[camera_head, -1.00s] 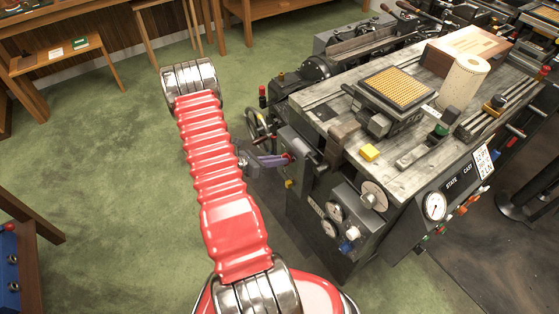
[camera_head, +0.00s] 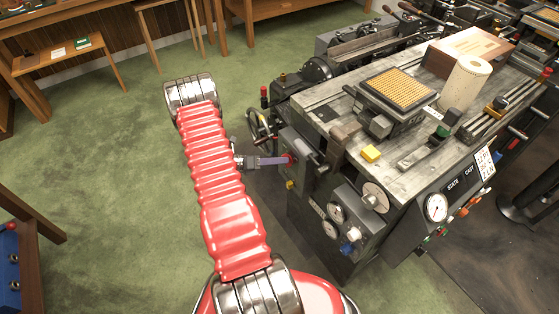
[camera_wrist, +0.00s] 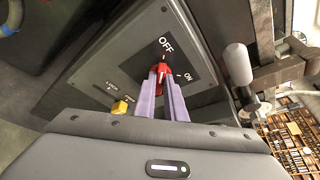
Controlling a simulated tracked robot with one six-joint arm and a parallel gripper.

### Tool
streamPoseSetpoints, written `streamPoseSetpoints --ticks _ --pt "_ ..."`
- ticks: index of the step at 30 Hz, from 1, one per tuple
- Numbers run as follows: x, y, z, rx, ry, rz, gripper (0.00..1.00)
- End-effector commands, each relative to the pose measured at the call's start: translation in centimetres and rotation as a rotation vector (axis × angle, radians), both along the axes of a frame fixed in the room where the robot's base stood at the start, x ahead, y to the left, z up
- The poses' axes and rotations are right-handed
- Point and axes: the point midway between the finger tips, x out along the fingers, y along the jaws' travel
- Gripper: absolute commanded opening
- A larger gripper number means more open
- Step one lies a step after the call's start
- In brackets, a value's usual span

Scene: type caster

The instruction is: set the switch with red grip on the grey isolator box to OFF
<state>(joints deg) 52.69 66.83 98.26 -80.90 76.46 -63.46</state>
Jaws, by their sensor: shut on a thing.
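The grey isolator box (camera_wrist: 110,65) fills the middle of the wrist view, with a black plate marked OFF above and ON to the right. The switch's red grip (camera_wrist: 165,72) lies between the purple fingertips of my gripper (camera_wrist: 164,80), just below the OFF mark. My gripper is shut on it, and the fingers partly hide it. I cannot tell the switch's exact setting. In the head view my gripper (camera_head: 286,160) reaches right to the box on the machine's left side, with a bit of red at its tips.
A yellow knob (camera_wrist: 119,107) sits on the box left of my fingers. A grey rounded handle (camera_wrist: 238,64) stands close on the right. In the head view the casting machine (camera_head: 330,100) is right of my arm; green floor (camera_head: 110,170) lies open on the left.

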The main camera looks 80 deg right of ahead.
Motion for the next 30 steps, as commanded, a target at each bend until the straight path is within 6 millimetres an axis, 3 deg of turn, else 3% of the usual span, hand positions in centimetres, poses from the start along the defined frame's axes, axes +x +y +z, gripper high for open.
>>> streamPoseSetpoints --ticks 8,9,17,30 --pt "0.0 0.1 -0.3 0.007 -0.002 0.001 0.0" --pt "0.0 0.1 -0.3 0.006 -0.003 0.001 0.12" --pt "0.0 0.0 -0.1 0.002 -0.002 0.0 0.29" --pt "1.0 0.6 0.2 0.0 -0.002 0.003 0.29"
